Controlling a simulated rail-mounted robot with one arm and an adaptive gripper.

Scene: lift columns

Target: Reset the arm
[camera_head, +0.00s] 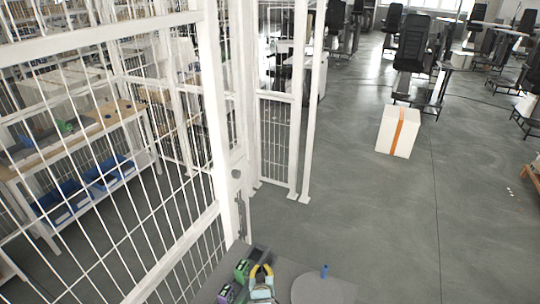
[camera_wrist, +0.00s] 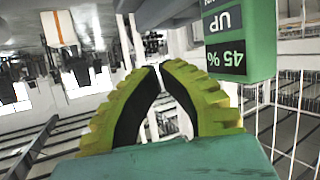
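My gripper (camera_wrist: 159,68) has two ribbed yellow-green fingers with black inner pads on a teal body. Its tips lean in close to each other in the wrist view, with a narrow gap and nothing held between them. Whether it counts as open or shut is unclear. In the head view my gripper (camera_head: 262,268) is small at the bottom edge, pointing up the picture; most of the arm is hidden.
A green box (camera_wrist: 226,50) with upside-down "UP 45%" text is near the fingers in the wrist view. A wire fence (camera_head: 150,200) stands left. A white box with an orange stripe (camera_head: 388,132) is on the open floor right.

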